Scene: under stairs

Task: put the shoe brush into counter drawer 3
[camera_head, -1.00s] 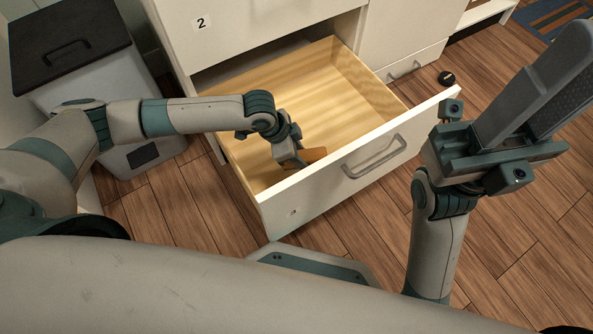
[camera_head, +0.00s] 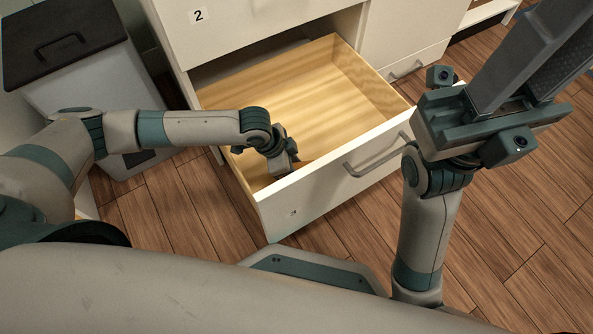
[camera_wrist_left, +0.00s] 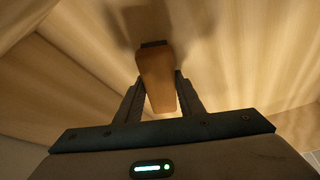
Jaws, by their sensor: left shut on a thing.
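The open drawer (camera_head: 330,178), below the one marked 2, is pulled out with its pale wooden inside showing. My left gripper (camera_head: 287,168) reaches down inside the drawer, near the front panel. In the left wrist view my left gripper (camera_wrist_left: 160,108) is shut on the shoe brush (camera_wrist_left: 157,72), a brown wooden piece with a dark end, low over the wooden floor. I cannot tell if it touches the floor. In the head view the brush is mostly hidden. My right gripper (camera_head: 535,70) is raised at the right, fingers apart and empty.
The closed drawer marked 2 (camera_head: 260,35) is above. A grey bin with a black lid (camera_head: 65,45) stands at the left. The drawer handle (camera_head: 378,155) sticks out close to my right arm. The rest of the drawer floor is bare.

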